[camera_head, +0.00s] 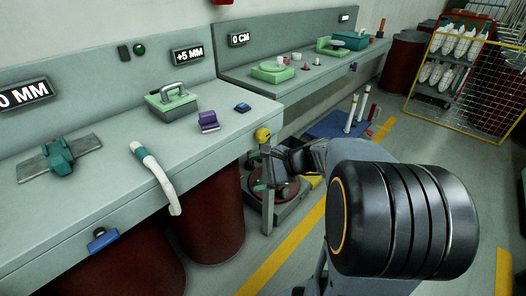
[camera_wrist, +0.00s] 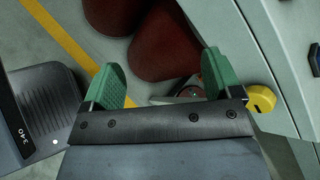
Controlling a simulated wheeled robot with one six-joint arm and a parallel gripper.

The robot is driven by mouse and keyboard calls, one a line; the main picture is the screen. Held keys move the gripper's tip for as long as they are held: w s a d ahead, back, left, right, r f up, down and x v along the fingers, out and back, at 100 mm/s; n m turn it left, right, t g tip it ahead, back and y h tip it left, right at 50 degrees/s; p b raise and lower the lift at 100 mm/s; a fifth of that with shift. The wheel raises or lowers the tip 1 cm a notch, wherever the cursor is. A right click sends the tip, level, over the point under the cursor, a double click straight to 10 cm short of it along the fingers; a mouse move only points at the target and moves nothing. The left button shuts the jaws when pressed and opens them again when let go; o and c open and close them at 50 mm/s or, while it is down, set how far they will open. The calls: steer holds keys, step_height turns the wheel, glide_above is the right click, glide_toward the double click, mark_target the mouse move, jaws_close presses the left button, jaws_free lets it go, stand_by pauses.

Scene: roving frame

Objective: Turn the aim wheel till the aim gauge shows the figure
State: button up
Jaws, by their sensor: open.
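My gripper (camera_head: 272,168) hangs off the front edge of the near bench, partly hidden by my own arm in the head view. In the wrist view its two green fingers (camera_wrist: 161,88) stand wide apart with nothing clasped between them. A round red thing (camera_head: 287,190), perhaps the aim wheel, sits low beyond the gripper; which part of it is the wheel I cannot tell. In the wrist view a small part of a red-and-dark round thing (camera_wrist: 190,91) shows near the right finger. A dark ribbed unit (camera_wrist: 48,100) bears the white figure 340 (camera_wrist: 22,131).
The near bench (camera_head: 110,190) carries a green block with a handle (camera_head: 172,104), a purple piece (camera_head: 208,121) and a white curved tube (camera_head: 155,178). A yellow knob (camera_head: 262,135) sits at its corner. Dark red barrels (camera_head: 212,215) stand below. A wire rack (camera_head: 465,75) stands far right.

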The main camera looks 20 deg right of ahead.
steer(key=w+d+f+m+t+b, duration=0.3)
steer(key=w+d+m+t, duration=0.15)
steer(key=d+m, duration=0.2)
steer(key=m+t+h+b, duration=0.2)
steer(key=m+t, duration=0.3)
glide_toward(265, 137)
steer(key=x, duration=0.9)
steer(key=shift+w+d, duration=0.1)
steer(key=shift+w+a, duration=0.25)
steer(key=shift+w, duration=0.3)
steer(key=c, duration=0.9)
steer(key=shift+f+b, duration=0.1)
steer(key=shift+b, duration=0.3)
